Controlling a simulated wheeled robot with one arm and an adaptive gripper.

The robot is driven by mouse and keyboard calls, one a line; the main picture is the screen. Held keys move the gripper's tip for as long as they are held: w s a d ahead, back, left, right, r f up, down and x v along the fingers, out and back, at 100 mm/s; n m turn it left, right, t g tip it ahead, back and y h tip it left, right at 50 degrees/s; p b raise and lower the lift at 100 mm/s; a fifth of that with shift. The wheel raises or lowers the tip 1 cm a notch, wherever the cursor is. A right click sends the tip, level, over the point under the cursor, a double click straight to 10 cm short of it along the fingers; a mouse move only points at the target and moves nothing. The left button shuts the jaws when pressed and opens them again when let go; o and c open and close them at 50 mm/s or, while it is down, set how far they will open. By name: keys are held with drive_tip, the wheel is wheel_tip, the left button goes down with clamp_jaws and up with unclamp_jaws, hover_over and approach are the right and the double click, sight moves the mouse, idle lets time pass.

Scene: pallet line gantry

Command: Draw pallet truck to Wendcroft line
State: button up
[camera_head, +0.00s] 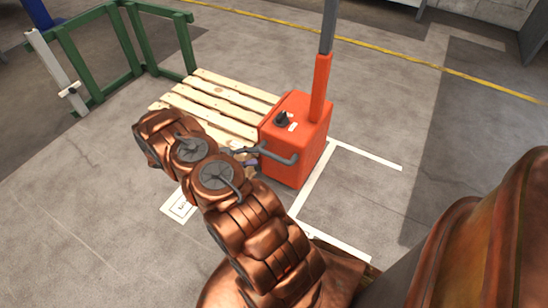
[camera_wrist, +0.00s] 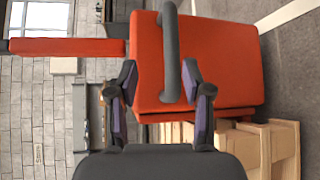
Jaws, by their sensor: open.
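The pallet truck (camera_head: 293,150) is an orange block with a tall orange and grey mast and a dark grey bar handle (camera_head: 280,157) on its near side. It stands upright against a slatted wooden pallet (camera_head: 215,95). In the wrist view the orange body (camera_wrist: 215,60) fills the right and middle, and the handle (camera_wrist: 171,50) runs up the picture. My gripper (camera_wrist: 160,82) is open, its two purple-padded fingers apart on either side of the handle's lower end, nearer the right finger. Whether they touch it I cannot tell. In the head view my arm partly hides the gripper.
White floor lines (camera_head: 316,187) mark a bay by the truck. A white floor label (camera_head: 182,207) lies left of my arm, its text unreadable. A green rail (camera_head: 122,50) stands behind the pallet at left. A yellow line (camera_head: 390,60) crosses the back. Floor at right is clear.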

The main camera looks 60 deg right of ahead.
sight(274, 157)
drive_tip(key=shift+h, duration=0.3)
drive_tip(key=s+d+f, duration=0.1)
drive_tip(key=s+d, duration=0.1)
drive_tip(key=s+d+f+b, duration=0.1)
drive_tip(key=d, duration=0.1)
drive_tip(key=s+d+f+b, duration=0.1)
drive_tip(key=s+d, duration=0.1)
drive_tip(key=shift+s+d+f, duration=0.25)
drive_tip(key=shift+s+d, duration=0.1)
clamp_jaws()
idle(0.5)
